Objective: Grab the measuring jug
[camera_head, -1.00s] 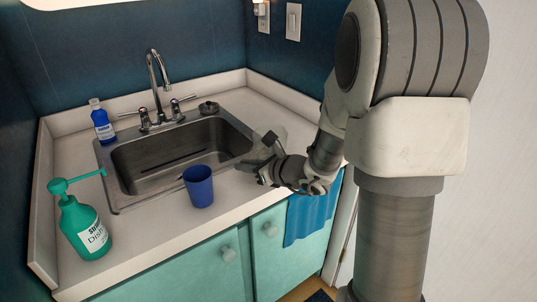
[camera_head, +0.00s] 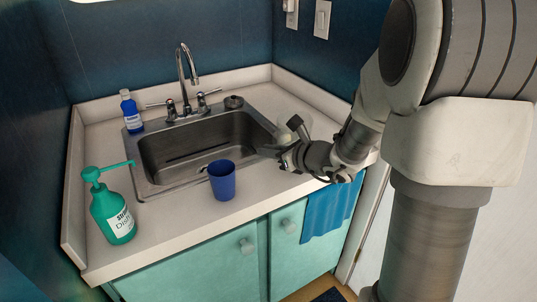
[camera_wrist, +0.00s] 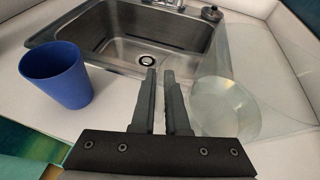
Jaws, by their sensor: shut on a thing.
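The measuring jug is clear and see-through. In the wrist view it (camera_wrist: 222,105) stands to the right of the fingers, with its round base on the counter and its wide wall spreading up to the right. In the head view only a faint outline of the jug (camera_head: 295,113) shows behind my gripper. My gripper (camera_head: 280,138) is at the right end of the sink, low over the counter. In the wrist view my gripper (camera_wrist: 163,100) has its fingers nearly together, shut on the jug's left side; the gripped part is too clear to make out.
A blue cup (camera_head: 223,182) stands left of my gripper on the counter's front strip. The steel sink (camera_head: 190,150) with its faucet (camera_head: 183,75) lies behind. A green soap dispenser (camera_head: 113,215) and a blue bottle (camera_head: 131,112) stand further left. A blue towel (camera_head: 328,212) hangs below.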

